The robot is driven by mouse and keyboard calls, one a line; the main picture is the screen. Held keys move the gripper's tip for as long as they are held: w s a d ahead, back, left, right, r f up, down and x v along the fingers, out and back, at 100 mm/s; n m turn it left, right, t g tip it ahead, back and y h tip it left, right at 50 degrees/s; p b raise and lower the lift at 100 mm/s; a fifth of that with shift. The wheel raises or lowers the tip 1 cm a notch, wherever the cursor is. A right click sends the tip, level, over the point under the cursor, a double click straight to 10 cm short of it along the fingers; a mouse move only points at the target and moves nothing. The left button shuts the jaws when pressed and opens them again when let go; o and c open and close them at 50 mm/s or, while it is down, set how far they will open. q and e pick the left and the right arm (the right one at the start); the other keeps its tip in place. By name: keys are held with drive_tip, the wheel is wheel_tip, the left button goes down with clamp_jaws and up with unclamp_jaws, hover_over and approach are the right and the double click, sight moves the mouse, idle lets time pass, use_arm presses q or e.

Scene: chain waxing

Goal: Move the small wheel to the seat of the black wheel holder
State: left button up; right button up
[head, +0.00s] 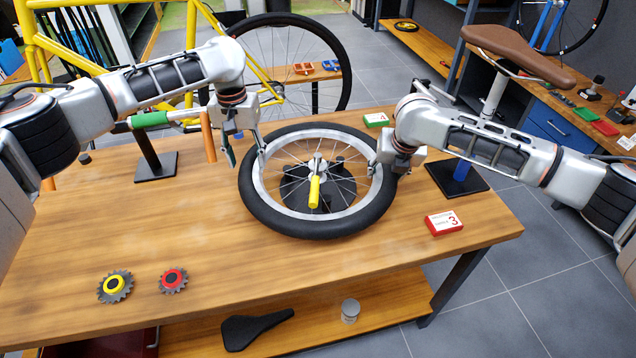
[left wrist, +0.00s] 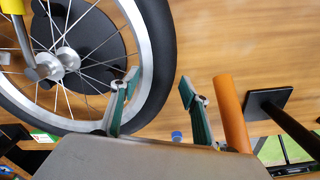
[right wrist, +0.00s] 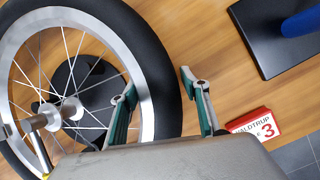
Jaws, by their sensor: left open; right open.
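The small wheel (head: 285,215), with black tyre, silver rim and spokes, is level at the back middle of the table. A yellow-handled lever (head: 314,190) sits at its hub. The round black wheel holder (head: 341,187) shows through the spokes; I cannot tell whether the wheel touches it. My left gripper (head: 245,155) is open at the wheel's left side, one finger inside the rim, one outside the tyre. The left wrist view shows the tyre (left wrist: 160,50) between these fingers. My right gripper (right wrist: 157,88) is open likewise at the right side, straddling the tyre (right wrist: 155,70).
A red-white box (head: 443,223) and a black stand base (head: 458,187) lie right of the wheel. A green box (head: 376,120) is behind it. An orange post (left wrist: 231,112) stands near my left gripper. Two sprockets (head: 115,286) (head: 173,280) lie front left. The table's middle front is clear.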

use_arm(q)
wheel_tip(320, 180, up, 8)
use_arm(e)
drive_tip(key=v, duration=1.2)
idle(0.3)
